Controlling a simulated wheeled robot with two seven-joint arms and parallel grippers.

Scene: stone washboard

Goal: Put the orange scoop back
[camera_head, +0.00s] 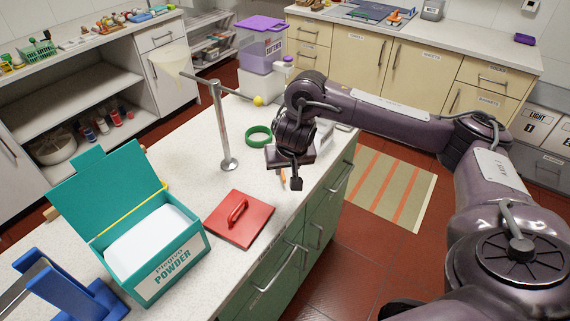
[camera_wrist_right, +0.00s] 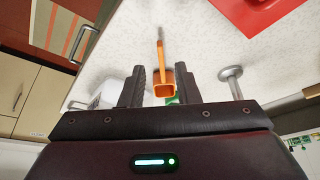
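The orange scoop (camera_wrist_right: 163,82) lies on the white counter in the right wrist view, its square cup between my right gripper's two fingers with gaps at both sides. Its thin handle points away and ends in a grey tip. In the head view only a bit of the scoop (camera_head: 283,176) shows beside my right gripper (camera_head: 292,182), which hides the rest. My right gripper is open and low over the counter. The teal powder box (camera_head: 170,262) stands open at the front left, with white content inside. My left gripper is not in view.
A red square lid with a handle (camera_head: 240,219) lies between the box and my right gripper. A metal stand (camera_head: 223,130) and a green ring (camera_head: 259,136) are behind. A blue stand (camera_head: 65,290) is at the lower left. The counter's right edge is close to my gripper.

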